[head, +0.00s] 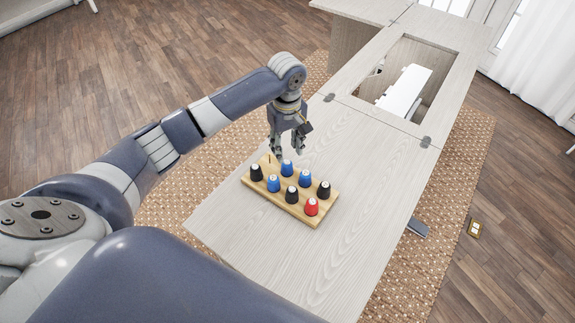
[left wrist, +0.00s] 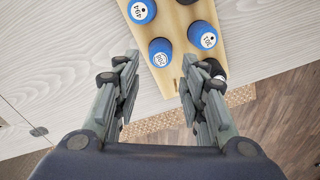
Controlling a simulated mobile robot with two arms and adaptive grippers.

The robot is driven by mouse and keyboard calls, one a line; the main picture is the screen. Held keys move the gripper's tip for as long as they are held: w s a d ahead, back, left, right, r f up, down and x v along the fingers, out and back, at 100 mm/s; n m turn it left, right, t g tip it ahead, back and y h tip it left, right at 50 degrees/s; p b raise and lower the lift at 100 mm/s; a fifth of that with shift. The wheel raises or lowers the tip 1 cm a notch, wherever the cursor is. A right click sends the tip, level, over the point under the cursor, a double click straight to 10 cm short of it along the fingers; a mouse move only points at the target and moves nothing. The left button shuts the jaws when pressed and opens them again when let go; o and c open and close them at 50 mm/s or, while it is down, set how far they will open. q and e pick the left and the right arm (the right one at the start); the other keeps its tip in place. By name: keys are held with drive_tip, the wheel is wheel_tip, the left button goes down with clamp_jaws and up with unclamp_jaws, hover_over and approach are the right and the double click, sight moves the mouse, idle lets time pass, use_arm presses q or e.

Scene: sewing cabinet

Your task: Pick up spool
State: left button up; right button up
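A wooden rack (head: 262,200) on the cabinet top holds several upright spools: blue, black and one red spool (head: 311,207). My left gripper (head: 287,150) is above the rack's far edge, pointing down. In the left wrist view the left gripper (left wrist: 160,82) is open and empty, its fingers wide apart. A blue spool (left wrist: 160,52) shows just beyond the gap between the fingertips. A second blue spool (left wrist: 202,36) is near the right fingertip, which partly hides a black spool (left wrist: 217,68). My right gripper is not in view.
The light wood cabinet top (head: 360,170) is clear right of the rack. A rectangular opening (head: 410,75) with a white machine (head: 404,92) lies farther back. Metal hinges (head: 426,142) sit near the opening. A woven rug (head: 455,190) lies under the cabinet.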

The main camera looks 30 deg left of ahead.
sight(287, 161)
use_arm(q)
drive_tip(key=shift+f, duration=0.35)
wheel_tip(287, 161, down, 6)
drive_tip(key=shift+r+p, duration=0.25)
drive_tip(key=shift+p, duration=0.3)
drive_tip(key=c, duration=0.6)
use_arm(e)
drive_tip(key=shift+r, duration=0.55)
